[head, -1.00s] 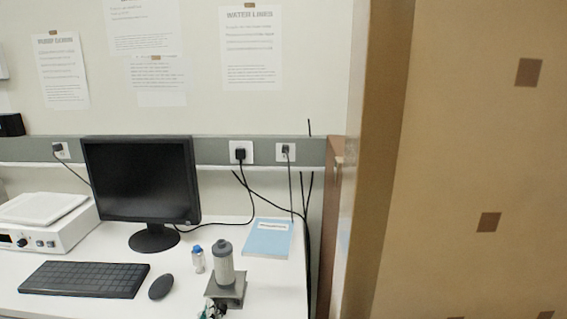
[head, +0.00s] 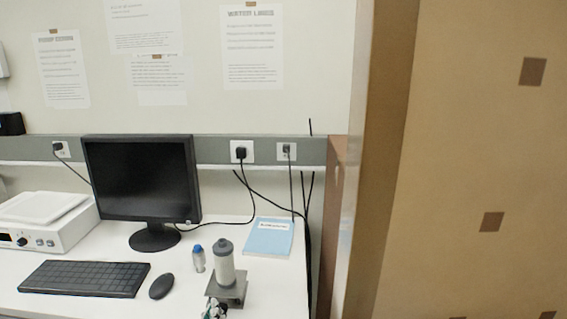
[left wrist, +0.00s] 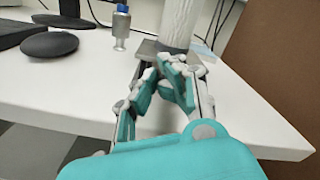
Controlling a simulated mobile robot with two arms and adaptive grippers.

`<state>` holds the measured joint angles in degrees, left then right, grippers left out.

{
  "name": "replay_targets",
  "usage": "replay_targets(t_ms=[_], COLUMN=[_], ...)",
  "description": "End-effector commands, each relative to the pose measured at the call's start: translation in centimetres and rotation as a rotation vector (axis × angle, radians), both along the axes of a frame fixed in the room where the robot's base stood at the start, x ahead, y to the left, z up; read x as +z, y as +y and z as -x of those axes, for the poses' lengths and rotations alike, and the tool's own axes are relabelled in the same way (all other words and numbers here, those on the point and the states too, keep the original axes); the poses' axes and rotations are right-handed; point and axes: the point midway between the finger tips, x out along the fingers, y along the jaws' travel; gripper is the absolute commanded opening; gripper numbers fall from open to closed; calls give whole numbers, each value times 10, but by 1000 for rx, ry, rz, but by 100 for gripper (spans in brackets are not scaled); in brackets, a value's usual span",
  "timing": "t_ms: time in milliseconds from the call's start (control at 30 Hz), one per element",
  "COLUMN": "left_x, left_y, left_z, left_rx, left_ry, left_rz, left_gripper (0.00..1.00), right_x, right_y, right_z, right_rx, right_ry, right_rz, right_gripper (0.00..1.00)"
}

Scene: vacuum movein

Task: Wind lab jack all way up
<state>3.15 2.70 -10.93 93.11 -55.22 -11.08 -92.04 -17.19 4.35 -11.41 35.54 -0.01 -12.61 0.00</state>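The lab jack (head: 238,291) stands near the front edge of the white desk, with its square grey top plate low. A grey-white cylinder (head: 224,262) stands upright on it. In the left wrist view, the plate (left wrist: 150,47) and the ribbed cylinder (left wrist: 181,22) are just beyond the fingertips. My left gripper (head: 214,309), teal and grey, is at the jack's front side; it also shows in the left wrist view (left wrist: 168,78). Its fingertips are close together there and hide the jack's front, so I cannot see whether a knob is between them. My right gripper is not in view.
A small blue-capped bottle (head: 199,259) stands left of the jack. A mouse (head: 161,286), keyboard (head: 84,278) and monitor (head: 140,178) are further left. A blue booklet (head: 269,237) lies behind right. A tall brown panel (head: 455,170) fills the right side.

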Motion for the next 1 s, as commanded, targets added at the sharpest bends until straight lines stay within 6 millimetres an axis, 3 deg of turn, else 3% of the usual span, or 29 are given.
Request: replay_targets(t_ms=[333, 1000], left_x=[4, 4], left_y=[-13, -15], left_z=[0, 2], left_rx=[-11, -13], left_ry=[-4, 5], left_rz=[3, 5], left_gripper=[0, 0], right_x=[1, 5], right_y=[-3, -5], right_z=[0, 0], right_rx=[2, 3], right_ry=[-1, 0], right_rz=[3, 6], right_gripper=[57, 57])
